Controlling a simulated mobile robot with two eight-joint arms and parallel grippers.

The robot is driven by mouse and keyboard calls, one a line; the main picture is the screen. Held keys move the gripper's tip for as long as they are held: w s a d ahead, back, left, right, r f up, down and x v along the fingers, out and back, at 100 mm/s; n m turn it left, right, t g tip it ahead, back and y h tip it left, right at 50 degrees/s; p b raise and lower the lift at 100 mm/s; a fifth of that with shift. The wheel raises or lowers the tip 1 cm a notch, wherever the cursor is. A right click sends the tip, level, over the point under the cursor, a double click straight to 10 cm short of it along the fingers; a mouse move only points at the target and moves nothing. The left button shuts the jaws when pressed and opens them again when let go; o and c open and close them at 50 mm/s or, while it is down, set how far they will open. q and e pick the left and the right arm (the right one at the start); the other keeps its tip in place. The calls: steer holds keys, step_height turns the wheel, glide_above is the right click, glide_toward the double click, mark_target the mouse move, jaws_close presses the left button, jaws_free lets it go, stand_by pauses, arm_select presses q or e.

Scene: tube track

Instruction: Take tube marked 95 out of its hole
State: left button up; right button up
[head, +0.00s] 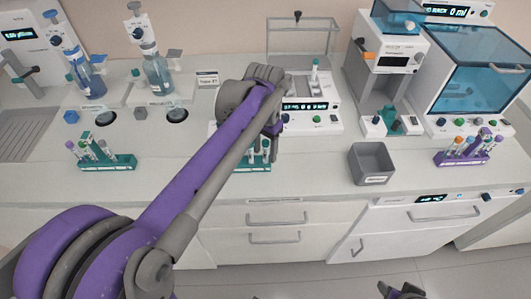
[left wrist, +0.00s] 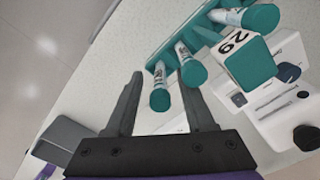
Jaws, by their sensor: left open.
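My left gripper (head: 272,130) is over the middle teal rack (head: 255,167), which my arm partly hides in the head view. In the left wrist view, my left gripper (left wrist: 160,78) is open, its two fingers on either side of a teal-capped tube (left wrist: 159,99). That tube has dark marks on its side that I cannot read for certain. A second teal-capped tube (left wrist: 191,68) stands by the right finger, and a third (left wrist: 260,17) is farther right. My right gripper (head: 401,291) shows only in part at the bottom edge of the head view.
A teal block with a number (left wrist: 246,62) stands close to the tubes. A grey bin (head: 372,164) and a purple rack (head: 461,156) are to the right. Another teal rack (head: 107,163) is at left. A white machine (head: 313,118) stands just behind the middle rack.

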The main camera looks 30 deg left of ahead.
arm_select(q)
jaws_close()
step_height(320, 180, up, 10)
steer(key=shift+p, duration=0.35)
steer(key=shift+r, duration=0.1)
stand_by(0.4)
